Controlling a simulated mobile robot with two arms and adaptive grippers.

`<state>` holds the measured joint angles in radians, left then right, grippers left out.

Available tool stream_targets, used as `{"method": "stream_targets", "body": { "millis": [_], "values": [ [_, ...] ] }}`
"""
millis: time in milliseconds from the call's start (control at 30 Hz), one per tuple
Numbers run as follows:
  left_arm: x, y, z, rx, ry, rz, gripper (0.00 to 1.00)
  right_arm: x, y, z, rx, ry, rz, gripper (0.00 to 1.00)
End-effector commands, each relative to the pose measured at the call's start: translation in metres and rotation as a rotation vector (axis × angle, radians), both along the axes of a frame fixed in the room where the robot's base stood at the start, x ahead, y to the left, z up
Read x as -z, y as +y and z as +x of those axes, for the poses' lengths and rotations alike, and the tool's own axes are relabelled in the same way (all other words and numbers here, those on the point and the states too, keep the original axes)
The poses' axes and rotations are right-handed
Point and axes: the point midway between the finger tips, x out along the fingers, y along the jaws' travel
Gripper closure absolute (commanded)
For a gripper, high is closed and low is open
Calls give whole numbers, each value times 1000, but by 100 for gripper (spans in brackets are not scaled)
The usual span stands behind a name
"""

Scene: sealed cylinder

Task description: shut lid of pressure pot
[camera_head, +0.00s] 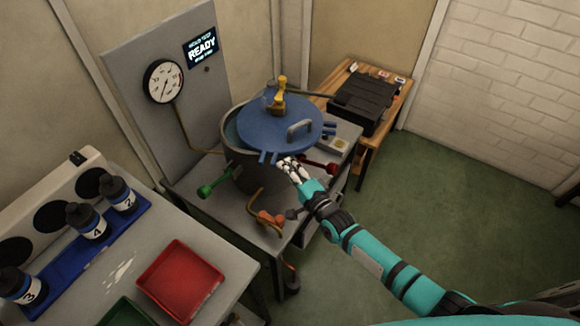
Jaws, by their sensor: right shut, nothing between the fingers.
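The pressure pot (250,174) is a dark round vessel on a grey bench. Its round blue lid (262,136) lies over most of the mouth, shifted to the right, and some of the pot's rim and inside shows at the left. I cannot tell whether the lid touches the rim. The lid carries a grey handle (300,128) and a yellow fitting (279,97). My right gripper (291,166) is shut and empty at the lid's front edge, below the handle; contact cannot be made out. My left gripper is not in view.
A green-handled clamp (212,186) and a red-handled one (320,165) stick out from the pot. An orange-handled part (270,220) is in front. A gauge (164,81) and a READY display (201,48) are behind. A red tray (180,281) and bottles (88,222) stand left. Green floor is clear right.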

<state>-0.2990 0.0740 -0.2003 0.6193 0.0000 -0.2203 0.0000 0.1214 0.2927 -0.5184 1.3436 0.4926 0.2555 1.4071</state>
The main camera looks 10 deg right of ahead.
Motion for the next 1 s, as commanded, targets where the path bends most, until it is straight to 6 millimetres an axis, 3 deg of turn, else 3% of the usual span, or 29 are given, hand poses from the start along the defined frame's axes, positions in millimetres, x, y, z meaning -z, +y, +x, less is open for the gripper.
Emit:
{"method": "stream_targets", "body": {
  "millis": [300, 500, 1000],
  "values": [
    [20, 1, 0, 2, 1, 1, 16, 3, 88, 17, -1, 0, 11, 100],
    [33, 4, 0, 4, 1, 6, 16, 2, 126, 32, -1, 0, 5, 100],
    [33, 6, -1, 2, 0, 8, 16, 0, 134, 35, -3, 1, 1, 100]
  ]
}}
